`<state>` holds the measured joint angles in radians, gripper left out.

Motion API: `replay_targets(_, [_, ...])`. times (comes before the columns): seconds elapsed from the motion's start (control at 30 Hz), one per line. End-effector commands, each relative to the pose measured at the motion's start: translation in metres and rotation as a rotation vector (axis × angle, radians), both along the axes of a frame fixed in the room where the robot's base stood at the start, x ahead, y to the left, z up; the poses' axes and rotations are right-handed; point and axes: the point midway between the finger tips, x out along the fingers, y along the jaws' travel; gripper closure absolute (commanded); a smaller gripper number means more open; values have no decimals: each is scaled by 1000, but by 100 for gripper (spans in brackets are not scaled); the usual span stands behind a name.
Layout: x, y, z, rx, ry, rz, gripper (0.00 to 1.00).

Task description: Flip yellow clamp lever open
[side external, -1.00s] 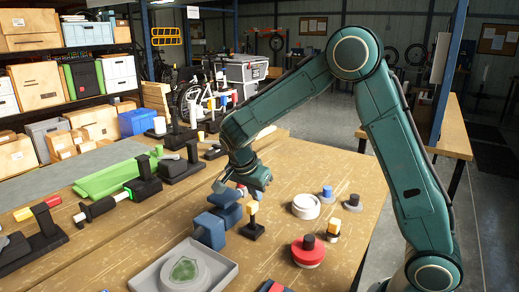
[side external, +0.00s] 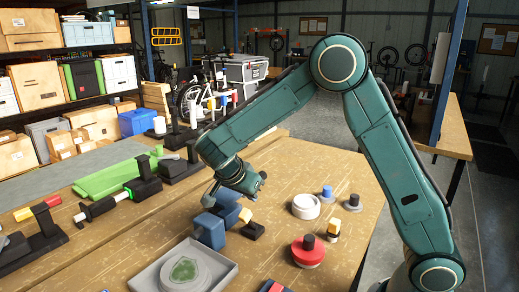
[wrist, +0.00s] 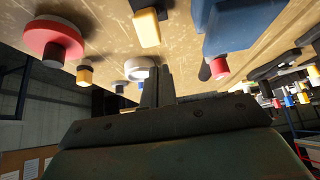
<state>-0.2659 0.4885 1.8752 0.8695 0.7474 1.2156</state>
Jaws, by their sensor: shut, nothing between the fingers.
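The yellow clamp lever (side external: 246,215) sits on a small black base (side external: 252,231) near the middle of the wooden table. It leans toward the left, low beside a blue block. It also shows as a yellow block in the upper part of the wrist view (wrist: 147,28). My gripper (side external: 209,196) is shut and empty, above and left of the lever and over the blue blocks. Its closed fingers (wrist: 158,72) point up in the wrist view, apart from the lever in that picture. Contact with the blue blocks cannot be told.
Blue blocks (side external: 210,229) stand left of the lever. A grey tray (side external: 226,277) lies in front. A red round part (side external: 308,254), a white ring (side external: 305,207) and small pegs stand to the right. A green part (side external: 112,178) and black fixtures are at the left.

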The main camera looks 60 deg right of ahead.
Motion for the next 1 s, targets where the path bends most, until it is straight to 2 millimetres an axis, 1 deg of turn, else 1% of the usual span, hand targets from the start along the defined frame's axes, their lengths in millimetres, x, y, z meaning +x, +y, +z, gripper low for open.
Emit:
replay_targets(0.2, [0, 0, 6, 1, -1, -1, 100])
replay_targets(0.67, [0, -1, 7, 1, -1, -1, 100])
replay_targets(0.87, [0, -10, 12, 1, -1, -3, 100])
replay_targets(1.0, [0, -22, 18, 1, -2, -3, 100])
